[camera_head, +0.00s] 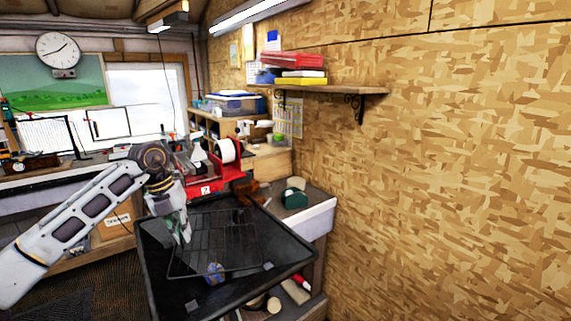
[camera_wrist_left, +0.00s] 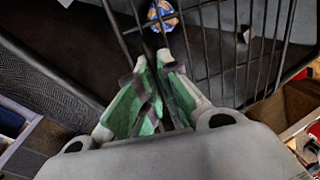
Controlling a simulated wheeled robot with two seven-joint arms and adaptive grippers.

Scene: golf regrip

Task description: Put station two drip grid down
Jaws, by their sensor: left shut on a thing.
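The drip grid (camera_head: 228,245) is a dark wire rack lying within the outline of a black tray (camera_head: 160,290). My left gripper (camera_head: 184,230) is at the grid's left side, pointing down. In the left wrist view, the green-padded fingers of the left gripper (camera_wrist_left: 156,72) close on a wire of the grid (camera_wrist_left: 207,50). A small blue and orange item (camera_head: 215,273) shows beneath the grid's wires, and it also shows in the left wrist view (camera_wrist_left: 162,15). I cannot tell whether the grid touches the tray floor. My right gripper is not in view.
A red machine with a white roll (camera_head: 227,151) stands behind the tray. A dark green item (camera_head: 293,198) rests on a white-edged surface to the right. A wooden shelf (camera_head: 340,90) juts from the right wall. Below the tray are jars and a red-tipped item (camera_head: 297,289).

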